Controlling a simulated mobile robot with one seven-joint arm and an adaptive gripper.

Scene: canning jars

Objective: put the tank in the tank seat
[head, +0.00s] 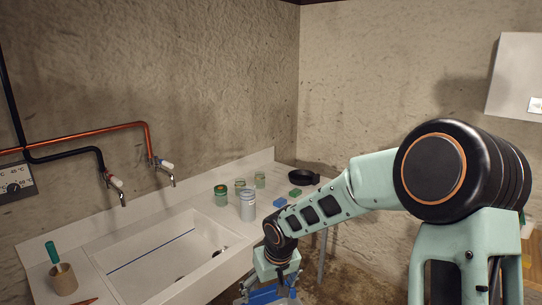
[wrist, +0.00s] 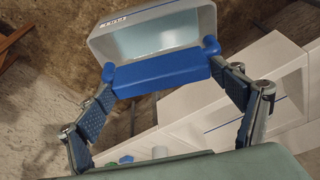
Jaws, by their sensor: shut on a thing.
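The tank (wrist: 152,38) is a pale grey, box-like vessel with an open, pale-blue inside and a thick blue bar along one edge. In the wrist view it is at the top centre, tilted. My gripper (wrist: 163,82) is shut on the blue bar, one finger at each end. In the head view my gripper (head: 270,285) is at the bottom, in front of the counter, and part of the blue bar (head: 263,296) shows there. The rest of the tank is cut off below. I cannot make out the tank seat in either view.
A white counter (head: 180,213) with a sink (head: 165,250) runs along the wall. A black pan (head: 303,177) lies at the far end. A brush pot (head: 63,279) stands front left.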

